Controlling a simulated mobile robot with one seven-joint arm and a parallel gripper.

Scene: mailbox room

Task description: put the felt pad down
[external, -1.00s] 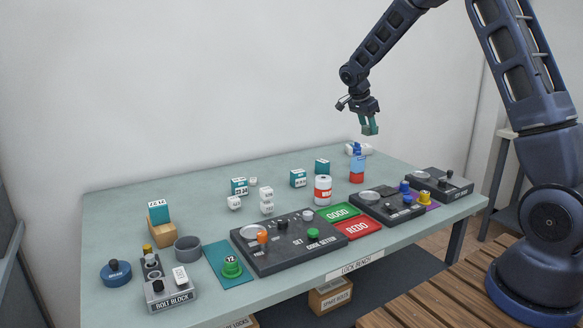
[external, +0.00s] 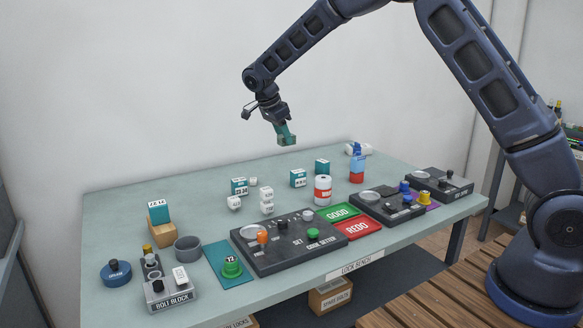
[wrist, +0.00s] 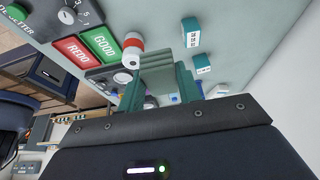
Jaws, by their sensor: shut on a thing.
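My gripper (external: 283,128) hangs above the back middle of the bench, clear of everything on it. Its teal fingers are shut on the felt pad, a flat grey-green piece. In the wrist view the pad (wrist: 158,72) spans the space between the two fingers, with the bench showing below it. In the external view the pad (external: 287,140) is small and hard to tell from the fingers. The bench top (external: 130,225) is pale grey-green.
Teal label blocks (external: 298,179), white cubes (external: 266,194), a red-and-white can (external: 322,189) and a blue-and-red bottle (external: 357,165) stand below. Green GOOD (external: 338,212) and red REDO (external: 357,229) mats lie near dark control panels (external: 285,252). The back left of the bench is free.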

